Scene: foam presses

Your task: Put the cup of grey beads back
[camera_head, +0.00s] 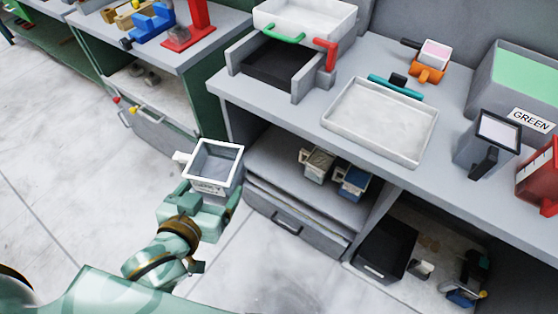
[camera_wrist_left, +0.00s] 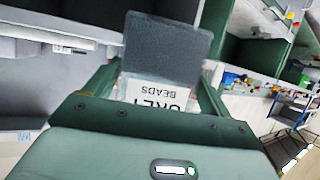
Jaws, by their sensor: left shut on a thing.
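The cup of grey beads (camera_head: 231,175) is a square cup with a white rim and a handle on its left side. My left gripper (camera_head: 208,190) is shut on it and holds it in the air in front of the bench's lower shelf. In the left wrist view the cup (camera_wrist_left: 166,45) stands between my two fingers, and its label reads "GREY BEADS" upside down. The head view looks into the cup, which is grey inside; I cannot tell how full it is. My right gripper is not in view.
A tan cup (camera_head: 317,165) and a blue cup (camera_head: 352,184) stand on the lower shelf (camera_head: 275,165), with bare shelf to their left. A drawer (camera_head: 290,222) is below. The bench top carries a white tray (camera_head: 380,120), a white bin (camera_head: 305,18) and a GREEN-labelled box (camera_head: 530,120).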

